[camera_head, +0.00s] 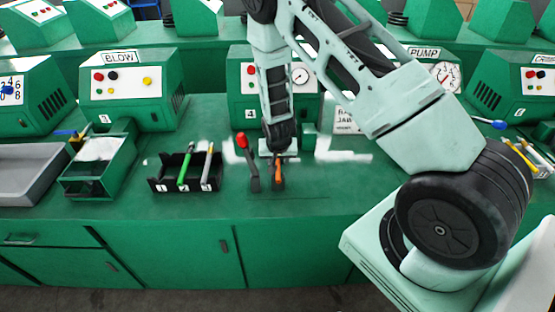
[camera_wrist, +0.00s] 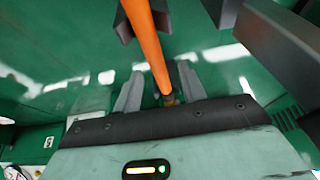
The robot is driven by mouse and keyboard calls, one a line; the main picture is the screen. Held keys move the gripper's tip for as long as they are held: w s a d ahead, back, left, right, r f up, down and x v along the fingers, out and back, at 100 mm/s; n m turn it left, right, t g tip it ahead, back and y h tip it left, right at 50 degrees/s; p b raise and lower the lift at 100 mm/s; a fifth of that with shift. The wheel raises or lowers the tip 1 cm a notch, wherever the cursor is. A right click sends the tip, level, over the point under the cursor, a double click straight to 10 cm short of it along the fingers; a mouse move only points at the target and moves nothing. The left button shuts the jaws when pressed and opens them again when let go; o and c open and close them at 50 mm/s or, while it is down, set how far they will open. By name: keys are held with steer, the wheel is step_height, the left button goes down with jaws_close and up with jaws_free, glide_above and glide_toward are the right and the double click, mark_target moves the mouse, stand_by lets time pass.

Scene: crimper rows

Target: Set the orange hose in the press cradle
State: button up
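The orange hose (camera_head: 278,171) stands close to upright at the small dark press cradle (camera_head: 278,185), right of the red-knobbed lever (camera_head: 242,141). In the wrist view the hose (camera_wrist: 148,45) runs between two dark cradle blocks (camera_wrist: 124,27); its seating depth cannot be told. My gripper (camera_head: 278,155) is low over the cradle. In the wrist view my gripper (camera_wrist: 159,80) has its fingers on either side of the hose, with a narrow gap showing on each side, so it looks open around it.
A green open bin (camera_head: 83,185) and a grey tray (camera_head: 50,193) lie further left. Machine panel 4 (camera_head: 249,84) stands behind. Bench right of the cradle is clear.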

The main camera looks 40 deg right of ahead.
steer(key=b+v, duration=0.1)
steer(key=v, duration=1.6)
steer(key=shift+r, duration=0.25)
